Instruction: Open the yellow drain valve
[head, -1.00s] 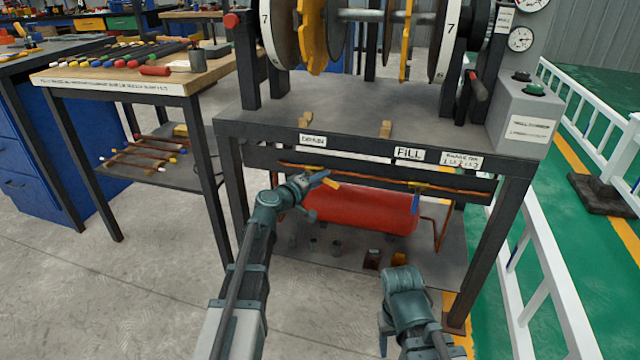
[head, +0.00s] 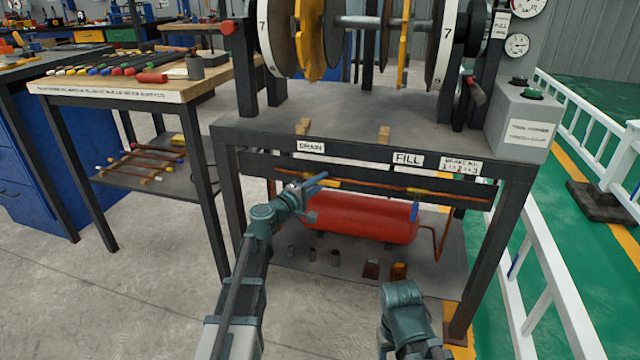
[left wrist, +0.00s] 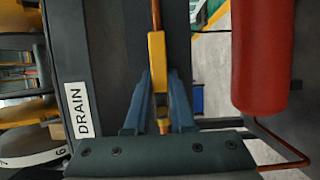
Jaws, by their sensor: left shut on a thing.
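The yellow drain valve (head: 333,184) is on the copper pipe under the front edge of the dark bench, below the DRAIN label (head: 311,147). In the left wrist view the yellow handle (left wrist: 157,60) looks lined up with the pipe. My left gripper (head: 314,183) reaches it from the left. In the left wrist view its two blue fingers (left wrist: 160,92) lie on either side of the yellow handle, shut on it. Parts of the valve are hidden by the fingers. My right arm shows at the bottom of the head view, but its fingers do not show.
A red tank (head: 360,219) lies just below the pipe. A blue handle (head: 414,210) hangs from the pipe under the FILL label (head: 408,159). Bench legs stand on both sides. A wooden-topped table (head: 150,85) is at left, a white railing (head: 545,290) at right.

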